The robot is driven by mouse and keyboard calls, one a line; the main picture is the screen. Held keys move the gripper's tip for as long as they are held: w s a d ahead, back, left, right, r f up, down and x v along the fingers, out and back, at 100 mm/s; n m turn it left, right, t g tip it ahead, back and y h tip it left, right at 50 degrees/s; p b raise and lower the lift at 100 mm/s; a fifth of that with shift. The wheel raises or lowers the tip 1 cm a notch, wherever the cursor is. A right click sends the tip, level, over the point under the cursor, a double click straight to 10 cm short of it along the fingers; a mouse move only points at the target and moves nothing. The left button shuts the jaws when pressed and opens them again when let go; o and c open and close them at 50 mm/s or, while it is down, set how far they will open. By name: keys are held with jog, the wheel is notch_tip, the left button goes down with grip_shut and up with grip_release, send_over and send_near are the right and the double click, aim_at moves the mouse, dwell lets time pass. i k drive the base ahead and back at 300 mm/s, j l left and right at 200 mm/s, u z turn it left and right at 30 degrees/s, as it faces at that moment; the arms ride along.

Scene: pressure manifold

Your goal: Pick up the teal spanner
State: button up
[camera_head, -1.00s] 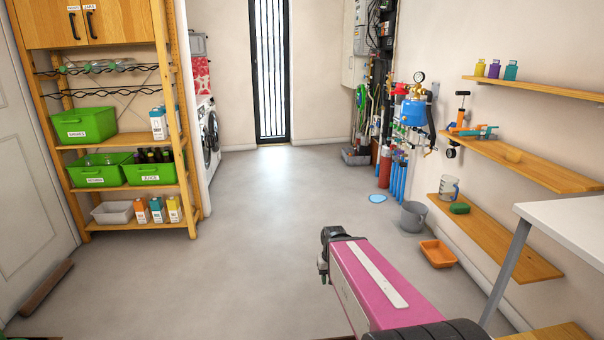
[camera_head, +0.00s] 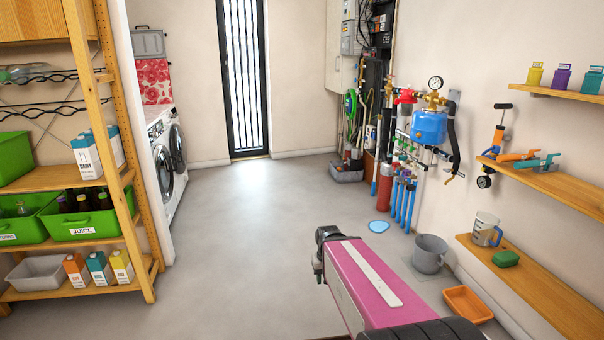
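The teal spanner (camera_head: 540,162) lies on the middle wooden wall shelf (camera_head: 570,188) at the right. An orange tool (camera_head: 513,156) lies just left of it, very close or touching. My gripper (camera_head: 322,250) is at the dark far end of my pink arm, low in the middle of the view. It is well apart from the spanner, to its left and lower in the picture. Its fingers are too small and turned away to tell whether they are open.
A grey bucket (camera_head: 430,253), orange tray (camera_head: 467,303) and blue puddle (camera_head: 379,226) are on the floor. The middle floor is clear.

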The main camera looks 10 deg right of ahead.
aim_at(535, 164)
jog(key=i+l+z, duration=0.1)
jog(key=i+z, duration=0.15)
jog(key=i, duration=0.2)
jog(key=i+z, duration=0.3)
jog(key=i, duration=0.15)
jog(key=i+j+z, duration=0.25)
jog(key=i, duration=0.25)
jog(key=i+j+z, duration=0.1)
jog(key=i+z, duration=0.2)
jog(key=i, duration=0.15)
jog(key=i+j+z, duration=0.25)
jog(key=i+z, duration=0.15)
jog(key=z, duration=1.75)
jog(key=k+l+z, duration=0.2)
jog(key=k, duration=0.15)
jog(key=i+j, duration=0.15)
jog(key=j, duration=0.15)
jog(key=i+j, duration=0.15)
jog(key=j, duration=0.1)
